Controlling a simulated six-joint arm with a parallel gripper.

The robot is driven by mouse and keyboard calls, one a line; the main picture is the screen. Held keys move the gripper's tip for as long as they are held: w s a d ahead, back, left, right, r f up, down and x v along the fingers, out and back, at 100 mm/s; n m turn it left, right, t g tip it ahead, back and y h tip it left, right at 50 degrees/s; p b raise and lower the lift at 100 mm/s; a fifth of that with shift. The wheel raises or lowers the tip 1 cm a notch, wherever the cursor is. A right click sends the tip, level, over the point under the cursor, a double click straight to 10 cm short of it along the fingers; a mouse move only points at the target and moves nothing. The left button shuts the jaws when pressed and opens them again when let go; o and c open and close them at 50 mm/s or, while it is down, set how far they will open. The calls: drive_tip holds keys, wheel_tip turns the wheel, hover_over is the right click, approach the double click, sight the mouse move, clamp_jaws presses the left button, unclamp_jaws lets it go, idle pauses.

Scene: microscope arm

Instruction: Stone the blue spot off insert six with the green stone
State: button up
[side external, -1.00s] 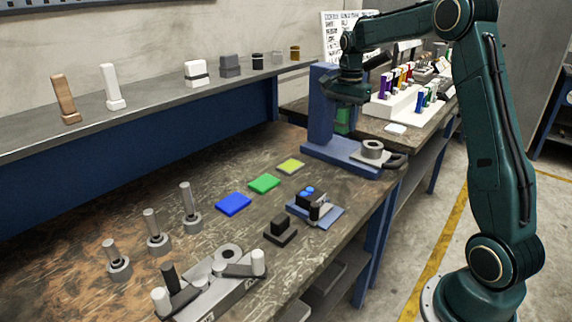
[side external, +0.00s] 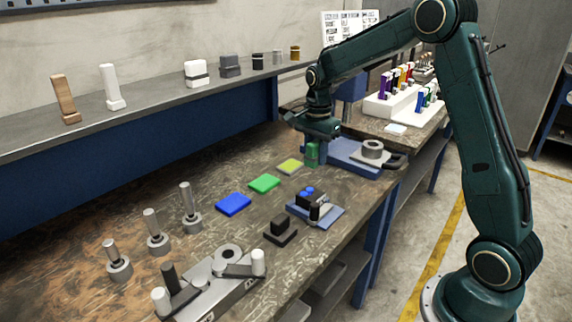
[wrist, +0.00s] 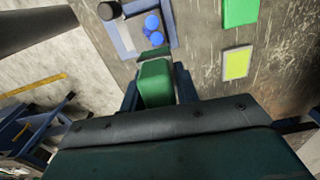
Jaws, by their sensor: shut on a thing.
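My gripper (side external: 318,148) is shut on a green block, the green stone (side external: 312,155), and holds it above the bench behind the yellow pad. In the wrist view the green stone (wrist: 156,84) sits between the two fingers of my gripper (wrist: 158,88). A dark insert (side external: 303,200) with blue spots (side external: 308,190) on top sits in a small blue fixture (side external: 330,216) on the bench. The blue spots (wrist: 152,30) also show in the wrist view, beyond the stone. The stone is apart from the insert. I cannot read a number on the insert.
Yellow (side external: 290,166), green (side external: 264,183) and blue (side external: 233,204) pads lie left of the fixture. A black block (side external: 280,231) stands in front of it. A blue stand (side external: 358,155) is behind. Several metal posts (side external: 155,235) and a grey holder (side external: 215,285) occupy the front left.

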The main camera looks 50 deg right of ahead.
sight(311, 188)
drive_tip(key=shift+f, duration=3.55)
drive_tip(key=shift+a+f, duration=0.2)
drive_tip(key=shift+a, duration=0.45)
drive_tip(key=shift+c, duration=0.3)
drive_tip(key=shift+a, duration=2.65)
drive_tip(key=shift+d, duration=3.05)
drive_tip(key=shift+d+r, duration=0.15)
drive_tip(key=shift+r, duration=1.9)
drive_tip(key=shift+d+r, duration=0.15)
drive_tip(key=shift+r, duration=1.85)
drive_tip(key=shift+d, duration=0.1)
